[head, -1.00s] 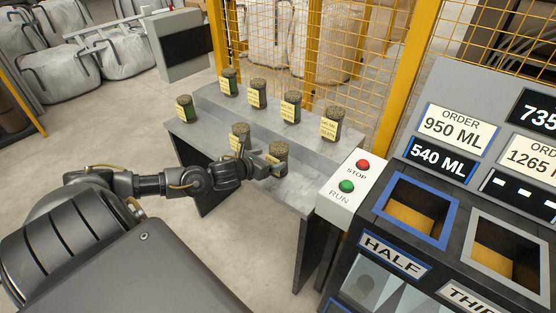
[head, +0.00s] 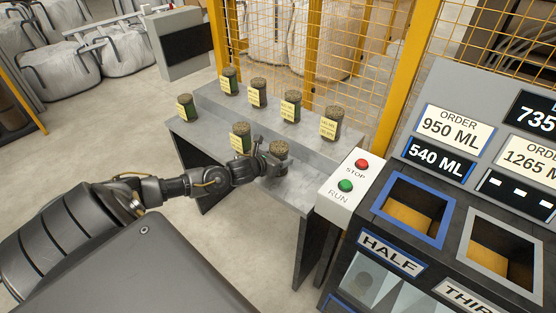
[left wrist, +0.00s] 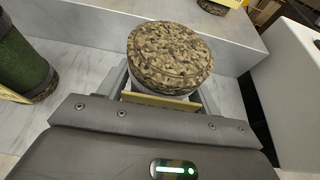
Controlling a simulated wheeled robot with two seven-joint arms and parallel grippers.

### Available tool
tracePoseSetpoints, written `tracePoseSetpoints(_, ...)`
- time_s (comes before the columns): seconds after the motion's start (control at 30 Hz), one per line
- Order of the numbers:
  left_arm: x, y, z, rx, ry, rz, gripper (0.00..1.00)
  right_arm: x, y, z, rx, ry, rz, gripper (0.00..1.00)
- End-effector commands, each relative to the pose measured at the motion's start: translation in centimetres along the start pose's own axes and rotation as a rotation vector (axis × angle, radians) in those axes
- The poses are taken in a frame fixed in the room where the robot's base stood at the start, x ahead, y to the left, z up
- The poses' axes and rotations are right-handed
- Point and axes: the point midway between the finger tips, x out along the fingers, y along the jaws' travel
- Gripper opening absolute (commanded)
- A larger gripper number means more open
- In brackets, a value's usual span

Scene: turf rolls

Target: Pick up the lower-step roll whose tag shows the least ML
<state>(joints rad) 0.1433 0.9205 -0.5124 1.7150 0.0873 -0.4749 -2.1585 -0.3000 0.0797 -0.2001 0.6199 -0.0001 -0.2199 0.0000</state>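Three turf rolls with pale yellow tags stand on the lower step (head: 210,141): a left roll (head: 186,111), a middle roll (head: 240,138) and a right roll (head: 279,148). Their tag figures are too small to read, and the right roll's tag is mostly hidden by my gripper. My left gripper (head: 275,164) is at the right roll. In the left wrist view this roll (left wrist: 170,55) stands upright between the two fingers, which look open around it; its lower part is hidden. The middle roll shows partly at the left (left wrist: 18,65). My right gripper is out of view.
Several tagged rolls stand on the upper step (head: 211,93) behind. A white box with red STOP and green RUN buttons (head: 346,185) is close on the right. Beyond it is the order console (head: 480,95) with a blue-framed bin (head: 445,228). A yellow mesh fence stands behind.

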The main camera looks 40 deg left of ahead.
Motion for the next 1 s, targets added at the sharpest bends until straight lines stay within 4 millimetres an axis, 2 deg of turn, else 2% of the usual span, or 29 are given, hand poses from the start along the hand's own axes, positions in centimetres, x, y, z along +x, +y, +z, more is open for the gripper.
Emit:
tracePoseSetpoints(0.03,0.0,0.0,0.0,0.0,0.0,0.0,0.57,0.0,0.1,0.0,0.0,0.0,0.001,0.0)
tracePoseSetpoints(0.3,0.0,0.0,0.1,0.0,-0.003,0.0,0.24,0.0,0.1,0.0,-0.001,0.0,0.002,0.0)
tracePoseSetpoints(0.67,-0.2,0.1,0.7,0.001,-0.005,-0.001,0.24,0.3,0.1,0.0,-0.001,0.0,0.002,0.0)
tracePoseSetpoints(0.83,-1.1,0.1,2.9,0.005,-0.008,0.0,0.24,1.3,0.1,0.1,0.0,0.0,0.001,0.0)
tracePoseSetpoints(1.0,-5.5,-0.9,5.1,0.007,-0.003,-0.003,0.24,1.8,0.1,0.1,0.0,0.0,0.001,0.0)
